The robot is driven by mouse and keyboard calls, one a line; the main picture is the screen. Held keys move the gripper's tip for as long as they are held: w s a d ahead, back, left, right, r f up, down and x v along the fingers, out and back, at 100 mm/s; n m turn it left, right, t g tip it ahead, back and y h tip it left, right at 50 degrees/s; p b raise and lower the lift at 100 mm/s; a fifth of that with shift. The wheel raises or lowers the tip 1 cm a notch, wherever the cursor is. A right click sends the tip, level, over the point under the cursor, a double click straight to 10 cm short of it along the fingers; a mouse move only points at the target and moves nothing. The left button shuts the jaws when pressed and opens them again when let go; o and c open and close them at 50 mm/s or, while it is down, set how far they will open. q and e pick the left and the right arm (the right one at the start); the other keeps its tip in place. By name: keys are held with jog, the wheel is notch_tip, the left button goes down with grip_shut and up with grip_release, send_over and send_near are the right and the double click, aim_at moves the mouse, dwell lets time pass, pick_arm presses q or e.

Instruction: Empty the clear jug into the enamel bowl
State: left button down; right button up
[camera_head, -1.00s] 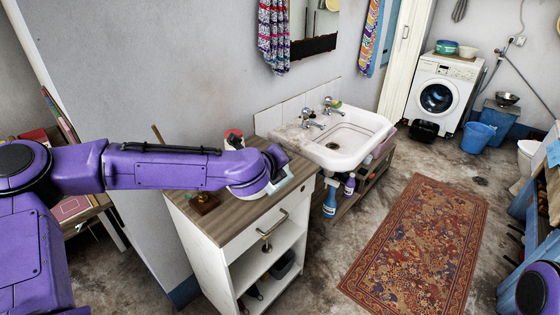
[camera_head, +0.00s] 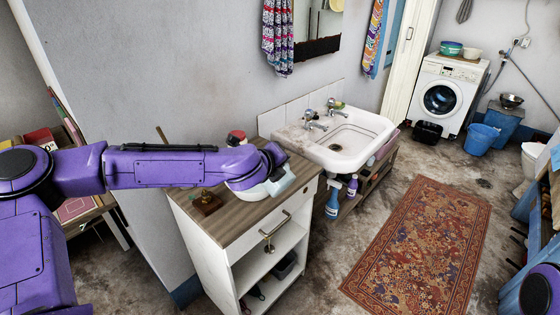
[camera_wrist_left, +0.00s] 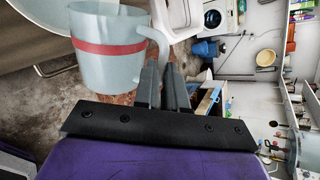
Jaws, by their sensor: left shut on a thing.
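The clear jug (camera_wrist_left: 108,60), pale blue with a red band, fills the upper left of the left wrist view. My left gripper (camera_wrist_left: 168,75) is shut on its handle. In the head view the jug (camera_head: 281,184) shows as a pale shape at the end of my left arm, above the wooden-topped cabinet, and looks tipped over. The white enamel bowl (camera_head: 250,192) is partly hidden under my wrist; a pale rim, apparently the bowl (camera_wrist_left: 40,20), shows beside the jug in the wrist view. What is inside either cannot be seen. My right gripper is out of view.
The cabinet (camera_head: 232,222) carries a small brass-and-wood object (camera_head: 206,202) and a red-topped item (camera_head: 236,137) behind my wrist. A white sink (camera_head: 345,140) with taps adjoins on the right. A patterned rug (camera_head: 420,245) lies on the floor.

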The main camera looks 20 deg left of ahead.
pick_arm(q)
jog(key=shift+a+r, duration=0.1)
dwell(0.3)
jog(key=shift+w+a+n+h+p, duration=0.25)
jog(key=shift+a+n+h+p, duration=0.05)
jog(key=shift+a+p, duration=0.2)
jog(key=shift+r, duration=0.1)
dwell(0.8)
jog(key=shift+w+a+g+p, duration=0.15)
jog(key=shift+a+g+p, duration=0.25)
jog(key=shift+p, duration=0.15)
jog(key=shift+h, duration=0.3)
jog(key=shift+d, duration=0.1)
